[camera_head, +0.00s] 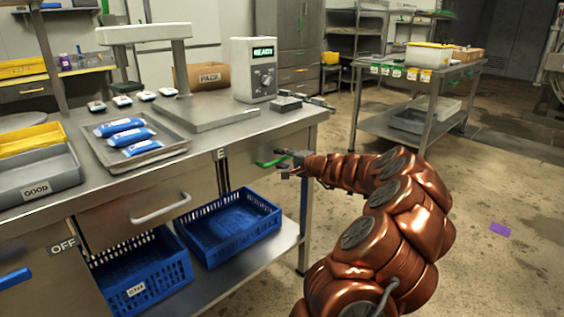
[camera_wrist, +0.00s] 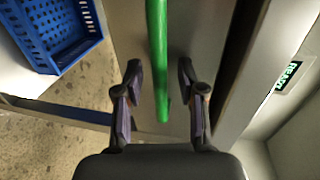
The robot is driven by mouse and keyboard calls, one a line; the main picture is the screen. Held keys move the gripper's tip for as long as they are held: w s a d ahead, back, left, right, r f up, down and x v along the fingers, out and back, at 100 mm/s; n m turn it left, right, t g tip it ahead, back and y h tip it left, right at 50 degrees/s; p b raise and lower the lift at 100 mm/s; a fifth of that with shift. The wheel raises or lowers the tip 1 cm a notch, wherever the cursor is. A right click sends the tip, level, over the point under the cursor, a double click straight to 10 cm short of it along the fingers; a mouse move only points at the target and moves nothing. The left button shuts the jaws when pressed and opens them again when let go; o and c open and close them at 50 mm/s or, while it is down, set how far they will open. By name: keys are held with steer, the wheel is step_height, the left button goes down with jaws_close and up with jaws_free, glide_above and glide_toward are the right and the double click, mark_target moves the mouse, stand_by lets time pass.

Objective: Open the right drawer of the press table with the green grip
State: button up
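The press table (camera_head: 205,155) has a right drawer (camera_head: 265,148) with a green grip (camera_head: 272,162). My gripper (camera_head: 287,158) is at this grip, at the table's right part. In the wrist view my gripper (camera_wrist: 160,75) is open, with one finger on each side of the green grip (camera_wrist: 158,45). A gap shows between the bar and each finger. The drawer front (camera_wrist: 205,30) lies behind the bar. The drawer looks closed, but my arm and the grip hide part of its front.
A left drawer with a metal handle (camera_head: 160,207) is beside it. Blue crates (camera_head: 140,275) stand on the lower shelf; one crate (camera_wrist: 55,30) shows in the wrist view. A tray (camera_head: 165,150) with blue pouches sits on top. Floor to the right is mostly clear.

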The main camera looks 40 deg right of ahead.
steer(key=shift+w, duration=0.15)
jaws_close()
stand_by(0.7)
